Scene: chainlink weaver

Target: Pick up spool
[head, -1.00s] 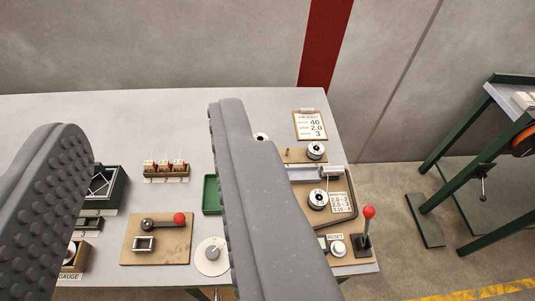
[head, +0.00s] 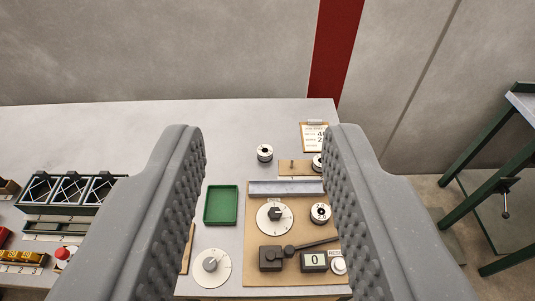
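My gripper (head: 265,190) is open and empty, its two grey ribbed fingers wide apart in the foreground. Between them, beyond the fingertips, a small black-and-white spool (head: 265,153) stands on the grey table by itself. A second, similar spool (head: 317,162) sits at a brown wooden holder (head: 292,168) and is partly hidden by the right finger. A third spool-like round piece (head: 320,213) sits on the brown board of the machine, close to the right finger. My gripper touches none of them.
A green tray (head: 221,205) lies left of the machine board (head: 265,237), which bears a dial (head: 275,217), a lever and a counter (head: 314,261). Dark bins (head: 70,190) stand at left. A clipboard (head: 314,136) lies behind. The table's back left is clear.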

